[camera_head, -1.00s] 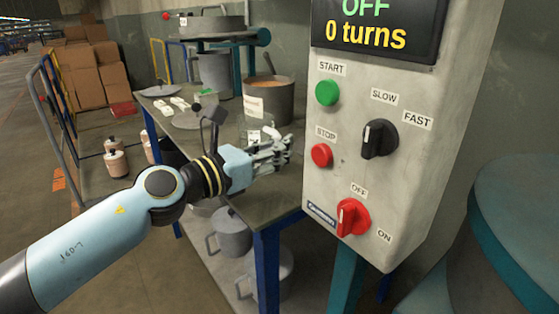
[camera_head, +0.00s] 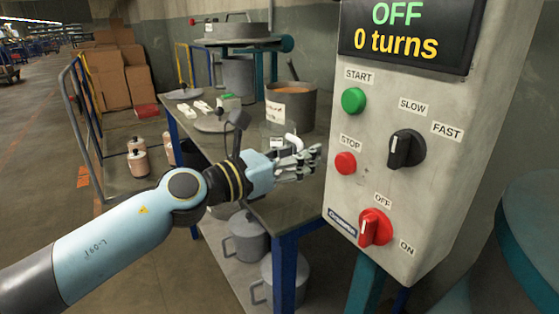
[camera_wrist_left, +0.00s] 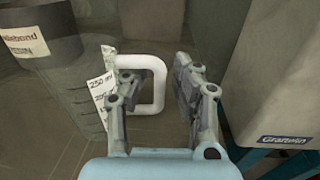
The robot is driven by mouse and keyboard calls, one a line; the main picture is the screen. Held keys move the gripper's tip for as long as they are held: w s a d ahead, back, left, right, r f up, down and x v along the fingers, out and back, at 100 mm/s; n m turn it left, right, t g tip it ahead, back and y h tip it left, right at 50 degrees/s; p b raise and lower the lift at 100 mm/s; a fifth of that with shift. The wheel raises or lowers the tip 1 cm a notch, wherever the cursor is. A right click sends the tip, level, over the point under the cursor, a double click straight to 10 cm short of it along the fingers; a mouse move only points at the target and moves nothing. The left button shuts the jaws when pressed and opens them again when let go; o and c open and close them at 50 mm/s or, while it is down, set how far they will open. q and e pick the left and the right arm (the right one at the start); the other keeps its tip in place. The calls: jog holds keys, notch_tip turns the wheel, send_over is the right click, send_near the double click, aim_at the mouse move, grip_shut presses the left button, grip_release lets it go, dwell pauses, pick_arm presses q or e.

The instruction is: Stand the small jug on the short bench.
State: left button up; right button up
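The small jug is a clear vessel with a white handle (camera_head: 293,142) and a paper label, standing on the grey-topped bench with blue legs (camera_head: 300,205). In the left wrist view its white handle (camera_wrist_left: 158,85) and the label reading 250 (camera_wrist_left: 100,88) show. My left gripper (camera_head: 312,158) is beside the jug in the head view, partly hiding it. In the left wrist view the gripper (camera_wrist_left: 160,90) is open, with the handle between its spread fingers or just beyond them. I cannot tell whether they touch. My right gripper is out of view. I cannot tell which surface is the short bench.
A control box (camera_head: 400,150) with buttons and a red switch stands close right of the gripper. A labelled grey pot (camera_head: 290,108) stands behind the jug. Lidded cans (camera_head: 245,238) sit on the lower shelf.

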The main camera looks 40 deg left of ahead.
pick_arm(q)
jog(key=b+v, duration=0.1)
jog(key=v, duration=0.2)
jog(key=b+v, duration=0.1)
jog(key=v, duration=0.2)
jog(key=b+v, duration=0.2)
jog(key=v, duration=0.2)
jog(key=shift+f, duration=0.35)
jog(key=shift+s+a+r+b, duration=0.15)
jog(key=shift+s+b, duration=0.1)
jog(key=shift+s, duration=0.2)
jog(key=shift+s+a+r+b, duration=0.1)
jog(key=shift+s+r+b, duration=0.15)
jog(key=shift+s, duration=0.25)
